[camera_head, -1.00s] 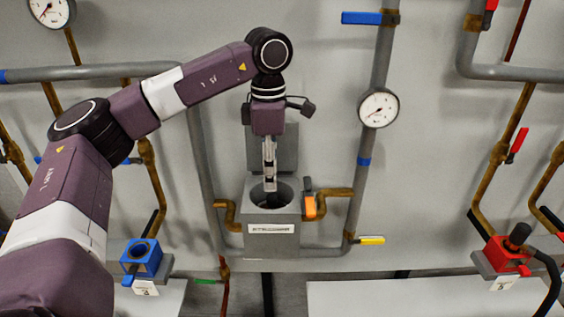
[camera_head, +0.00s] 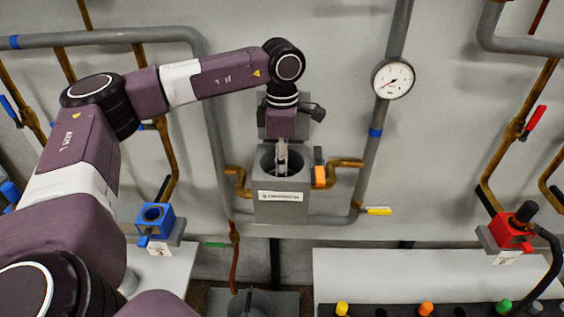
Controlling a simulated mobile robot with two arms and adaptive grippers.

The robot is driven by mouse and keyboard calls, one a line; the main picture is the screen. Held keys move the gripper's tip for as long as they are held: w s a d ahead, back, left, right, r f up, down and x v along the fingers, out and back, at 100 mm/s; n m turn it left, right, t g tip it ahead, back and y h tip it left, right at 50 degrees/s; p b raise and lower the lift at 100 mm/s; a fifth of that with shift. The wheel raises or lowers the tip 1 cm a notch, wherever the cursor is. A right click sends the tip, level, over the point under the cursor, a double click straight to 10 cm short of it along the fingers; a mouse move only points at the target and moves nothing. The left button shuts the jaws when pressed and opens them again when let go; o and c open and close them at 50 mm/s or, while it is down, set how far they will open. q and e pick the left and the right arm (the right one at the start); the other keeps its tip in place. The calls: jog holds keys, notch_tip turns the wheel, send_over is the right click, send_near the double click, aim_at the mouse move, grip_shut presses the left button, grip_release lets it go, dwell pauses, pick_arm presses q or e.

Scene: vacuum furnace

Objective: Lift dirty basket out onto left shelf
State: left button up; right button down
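A grey box-shaped unit (camera_head: 282,207) with a label on its front and a round dark opening on top stands against the wall at centre. My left gripper (camera_head: 282,170) points down into this opening. Its fingers look close together, but their tips are partly lost in the dark opening, so I cannot tell whether they grip anything. I cannot make out the dirty basket; the inside of the opening is dark and partly covered by the gripper. A white shelf (camera_head: 180,275) is at lower left. My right gripper is not in view.
An orange-handled part (camera_head: 319,175) sits just right of the opening. Pipes and a gauge (camera_head: 393,79) are on the wall. A red device (camera_head: 511,232) and a right white shelf (camera_head: 400,268) are at right.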

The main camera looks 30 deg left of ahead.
pick_arm(q)
jog(key=shift+c, duration=0.4)
grip_shut()
jog(key=shift+r+p, duration=1.5)
jog(key=shift+r, duration=0.6)
notch_tip(320, 180, up, 13)
jog(key=p, duration=0.8)
jog(key=shift+p, duration=0.4)
